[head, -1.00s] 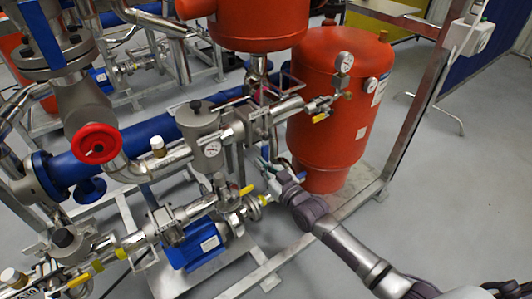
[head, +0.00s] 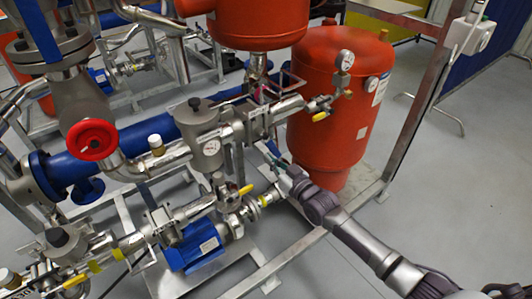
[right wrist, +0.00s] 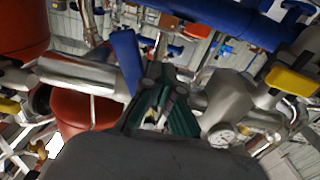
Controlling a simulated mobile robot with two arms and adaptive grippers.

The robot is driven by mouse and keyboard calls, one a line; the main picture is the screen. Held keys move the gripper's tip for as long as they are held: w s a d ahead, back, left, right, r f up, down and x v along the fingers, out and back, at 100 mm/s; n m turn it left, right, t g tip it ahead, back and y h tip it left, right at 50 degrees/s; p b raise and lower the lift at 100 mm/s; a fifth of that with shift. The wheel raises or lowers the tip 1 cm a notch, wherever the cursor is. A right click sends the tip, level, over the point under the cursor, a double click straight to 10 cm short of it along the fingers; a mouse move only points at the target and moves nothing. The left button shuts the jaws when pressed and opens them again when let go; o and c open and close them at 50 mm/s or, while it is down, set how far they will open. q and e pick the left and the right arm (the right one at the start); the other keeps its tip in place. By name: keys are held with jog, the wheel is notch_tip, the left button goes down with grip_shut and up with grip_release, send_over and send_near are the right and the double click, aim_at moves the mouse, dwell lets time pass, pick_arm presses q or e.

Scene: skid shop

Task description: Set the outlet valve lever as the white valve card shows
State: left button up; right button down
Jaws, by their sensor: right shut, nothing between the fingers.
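My right gripper (head: 273,158) reaches in from the lower right, in front of the red tank's base. It is shut and empty. In the right wrist view its dark green fingers (right wrist: 160,112) are close together, just right of a blue lever-like piece (right wrist: 126,62); I cannot tell if they touch. A yellow lever (head: 246,190) sits on the pipe above the blue pump, left of the gripper. Another yellow lever (head: 320,116) is below the gauge by the tank. I cannot tell which lever is the outlet one. No readable white valve card shows. The left gripper is out of view.
A red tank (head: 338,100) stands behind my right gripper. A steel frame post (head: 410,125) rises at the right. The blue pump (head: 196,247), a red handwheel (head: 92,140) and dense pipework fill the left. Open grey floor (head: 460,190) lies to the right.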

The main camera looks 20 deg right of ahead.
jog(key=shift+w+d+r+b, duration=0.15)
jog(key=shift+w+d+b, duration=0.05)
jog(key=shift+d, duration=0.25)
jog(key=shift+w+d+r+b, duration=0.1)
jog(key=shift+w+d+b, duration=0.05)
jog(key=shift+d, duration=0.25)
jog(key=shift+w+d+r, duration=0.1)
jog(key=shift+d, duration=0.3)
jog(key=shift+r, duration=0.1)
jog(key=shift+w+d+r, duration=0.2)
jog(key=shift+d+r, duration=0.15)
jog(key=shift+d, duration=0.2)
jog(key=shift+w+d+r, duration=0.2)
jog(key=shift+d+r, duration=0.15)
jog(key=shift+d, duration=0.15)
jog(key=shift+r, duration=0.1)
